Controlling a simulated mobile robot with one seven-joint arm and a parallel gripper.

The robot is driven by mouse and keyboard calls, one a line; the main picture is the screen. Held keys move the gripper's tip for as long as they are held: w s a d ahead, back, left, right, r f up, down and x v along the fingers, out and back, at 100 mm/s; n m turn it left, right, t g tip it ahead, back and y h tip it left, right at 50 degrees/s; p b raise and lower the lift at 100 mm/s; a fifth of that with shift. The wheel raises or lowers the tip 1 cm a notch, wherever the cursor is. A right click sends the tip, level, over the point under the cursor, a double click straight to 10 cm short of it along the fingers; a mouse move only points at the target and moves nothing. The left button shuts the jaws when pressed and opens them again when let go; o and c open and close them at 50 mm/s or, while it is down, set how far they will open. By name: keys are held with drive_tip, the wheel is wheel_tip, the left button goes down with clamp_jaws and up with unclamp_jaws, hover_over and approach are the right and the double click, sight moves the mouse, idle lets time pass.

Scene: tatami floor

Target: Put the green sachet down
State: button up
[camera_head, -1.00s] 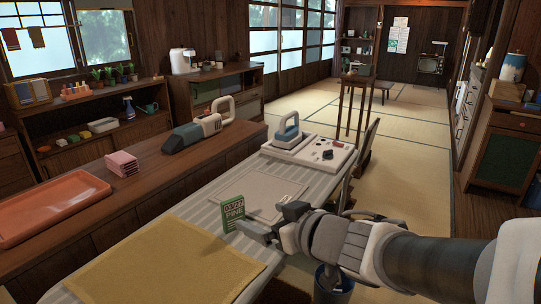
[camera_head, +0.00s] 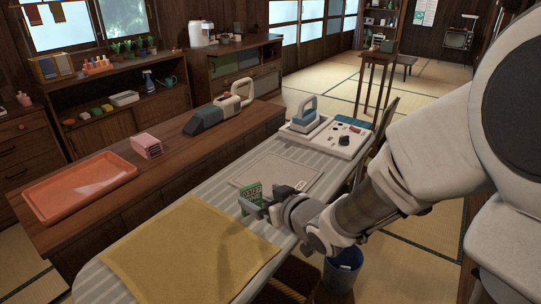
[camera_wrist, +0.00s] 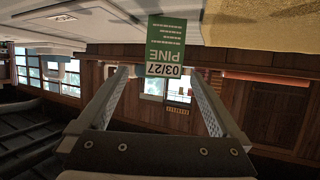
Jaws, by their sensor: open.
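In the wrist view, which is upside down, the sachet (camera_wrist: 166,45) shows centred between the two spread fingertips (camera_wrist: 159,73). There are gaps on both sides, and neither finger touches it. My gripper is open and holds nothing.
A mustard cloth (camera_head: 190,250) covers the board's near end. A flat grey panel (camera_head: 262,167) lies behind the sachet. An iron (camera_head: 308,113) stands on the far end. A blue bin (camera_head: 342,270) is on the floor below my arm.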

sight(252, 194)
drive_tip(key=x, duration=0.3)
drive_tip(key=shift+a+f+b, duration=0.1)
drive_tip(key=shift+f+b, duration=0.15)
drive_tip(key=shift+b, duration=0.05)
drive_tip(key=b+x, duration=0.1)
drive_tip(key=x, duration=0.3)
drive_tip(key=shift+a+b, duration=0.25)
drive_tip(key=shift+b, duration=0.15)
drive_tip(key=shift+w+a+f, duration=0.15)
drive_tip(key=shift+w+a, duration=0.15)
drive_tip(key=shift+w, duration=0.1)
drive_tip(key=c, duration=1.5)
